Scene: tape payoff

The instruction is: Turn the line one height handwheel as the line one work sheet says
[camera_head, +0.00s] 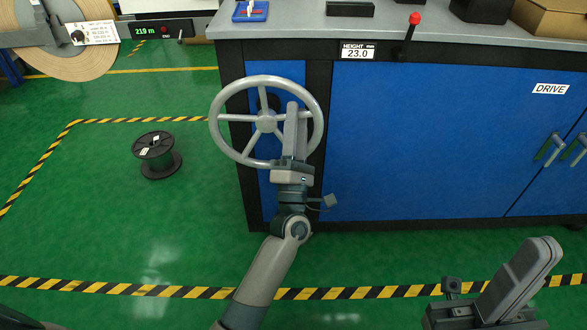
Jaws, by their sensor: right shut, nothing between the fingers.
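The grey handwheel (226,143) is on the front of the blue cabinet, at left of centre, its face toward me. The display above and to its right reads HEIGHT 23.0 mm (358,52). My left gripper (294,115) is in front of the wheel's right half, with its fingers pointing up over a spoke and inside the rim. I cannot tell if it is open, or whether it touches the wheel. My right gripper (532,262) is shut and empty at the lower right, apart from the wheel. I see no sheet clearly marked as line one's work sheet.
A lever with a red knob (414,20) stands at the worktop edge. A DRIVE door (440,140) with handles is at right. A black spool (156,155) stands on the green floor. A large reel with a white label (92,33) and a 21.9 m counter (147,31) are upper left.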

